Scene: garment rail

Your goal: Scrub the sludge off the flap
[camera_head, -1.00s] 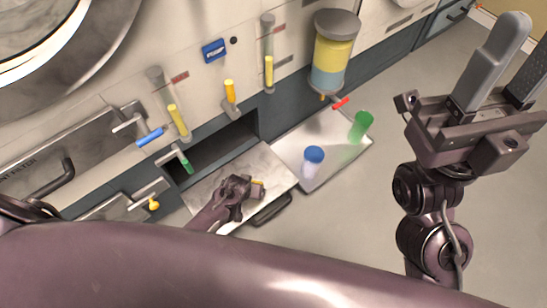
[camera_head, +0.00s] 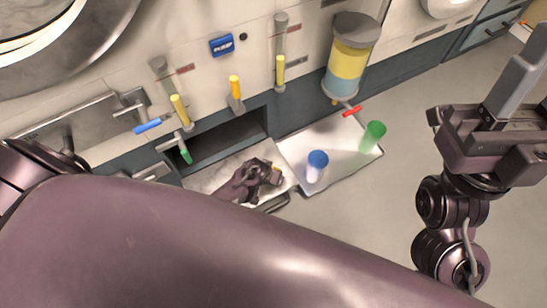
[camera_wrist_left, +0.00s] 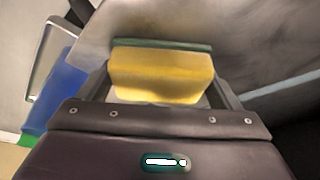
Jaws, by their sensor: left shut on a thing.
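The flap (camera_head: 205,180) is a grey metal panel hanging open below a dark opening, and my arm covers part of it. My left gripper (camera_head: 268,172) is at the flap's right part, shut on a yellow sponge (camera_wrist_left: 160,72) with a dark green scrub side. The green side faces the metal in the left wrist view; whether it touches cannot be told. Greyish patches show on the metal there, but sludge cannot be told from shading. My right gripper (camera_head: 527,85) is raised at the right, empty, its fingers apart and partly cut off.
A white tray (camera_head: 335,178) right of the flap holds a blue cup (camera_head: 317,165) and a green cup (camera_head: 373,136). A dispenser with yellow and blue liquid (camera_head: 352,65) hangs above it. Yellow-handled gauges and valves line the panel. Floor at right is clear.

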